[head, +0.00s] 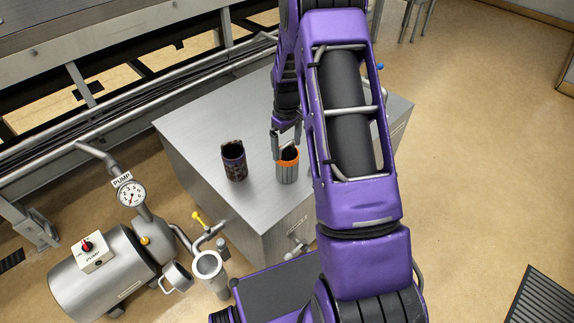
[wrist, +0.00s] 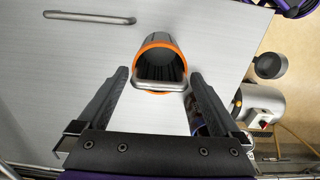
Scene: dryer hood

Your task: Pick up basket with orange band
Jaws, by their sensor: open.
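The basket with the orange band (head: 288,168) is a grey cup-like container standing upright on the metal box top. In the wrist view the basket (wrist: 160,66) shows its open top, orange rim and a metal handle loop on the near side. My gripper (head: 287,142) is open above and beside the basket. In the wrist view the fingers of my gripper (wrist: 160,82) spread to either side of the basket, apart from it. Nothing is held.
A dark patterned container (head: 234,162) stands left of the basket on the metal box (head: 190,115). A pump (head: 105,270) with a gauge (head: 131,193) and pipes stands on the floor at the left. Rails run along the back left. The box top around the containers is mostly clear.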

